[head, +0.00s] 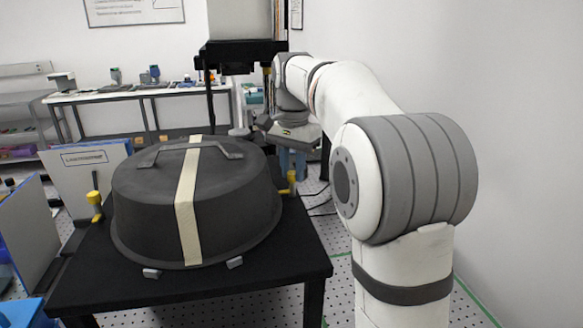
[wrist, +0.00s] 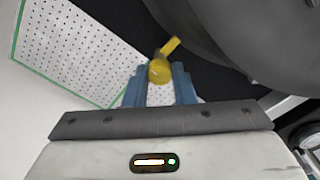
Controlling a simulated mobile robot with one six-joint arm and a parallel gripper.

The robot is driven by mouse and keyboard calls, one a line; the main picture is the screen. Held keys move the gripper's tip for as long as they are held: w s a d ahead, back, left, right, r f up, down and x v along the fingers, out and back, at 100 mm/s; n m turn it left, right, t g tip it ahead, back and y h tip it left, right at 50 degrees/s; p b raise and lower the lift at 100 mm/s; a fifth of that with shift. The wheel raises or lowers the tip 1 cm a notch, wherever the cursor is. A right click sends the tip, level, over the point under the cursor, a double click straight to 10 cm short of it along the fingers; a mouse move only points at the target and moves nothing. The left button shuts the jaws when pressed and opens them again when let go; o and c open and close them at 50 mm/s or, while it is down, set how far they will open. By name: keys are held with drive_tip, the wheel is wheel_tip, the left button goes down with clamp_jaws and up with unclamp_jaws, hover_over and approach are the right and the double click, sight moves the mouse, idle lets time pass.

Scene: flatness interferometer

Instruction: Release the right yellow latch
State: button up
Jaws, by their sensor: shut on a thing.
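The right yellow latch (head: 291,182) stands at the right edge of the black table, beside the dark round cover (head: 150,205). In the wrist view the latch (wrist: 159,70) shows its round yellow end between my blue fingertips, with a yellow arm reaching up and right towards the cover. My gripper (head: 291,163) is at this latch, its fingers partly hidden behind the cover and table edge in the head view. In the wrist view my gripper (wrist: 160,82) is shut on the latch. A second yellow latch (head: 95,204) stands at the left of the cover.
The black table (head: 290,262) carries the cover, which has a pale strap (head: 187,205) and a grey handle (head: 190,147) on top. A dark machine column stands behind it. A white wall is at the right. A bench (head: 140,93) stands at the back.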

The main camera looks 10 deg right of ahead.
drive_tip(key=shift+n, duration=0.3)
clamp_jaws()
drive_tip(key=n+p, duration=0.2)
drive_tip(key=n, duration=0.1)
drive_tip(key=shift+r, duration=0.1)
drive_tip(key=n+p, duration=0.2)
drive_tip(key=n, duration=0.2)
drive_tip(key=shift+n, duration=0.4)
drive_tip(key=n+p, duration=0.1)
drive_tip(key=n, duration=0.3)
drive_tip(key=shift+n, duration=0.3)
drive_tip(key=n+p, duration=0.1)
drive_tip(key=n, duration=0.3)
drive_tip(key=shift+n, duration=0.4)
drive_tip(key=o, duration=1)
unclamp_jaws()
